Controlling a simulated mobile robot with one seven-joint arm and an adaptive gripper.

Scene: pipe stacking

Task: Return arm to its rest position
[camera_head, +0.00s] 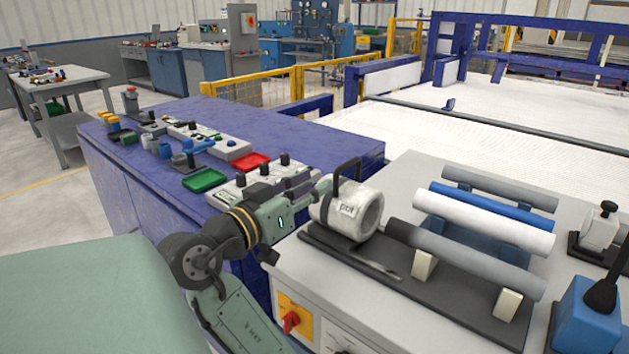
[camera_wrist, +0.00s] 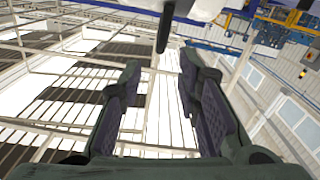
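My gripper (camera_wrist: 160,64) is open in the wrist view, its two dark fingers apart with nothing between them. The wrist view looks up toward the roof. In the head view my green-grey arm reaches from the lower left toward the white cylinder (camera_head: 352,215) with a black handle; the fingers are hard to make out there.
A purple bench (camera_head: 335,150) behind my arm carries a red tray (camera_head: 251,161), a green tray (camera_head: 204,180) and several small devices. A blue-and-black device (camera_head: 587,315) stands at the right edge.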

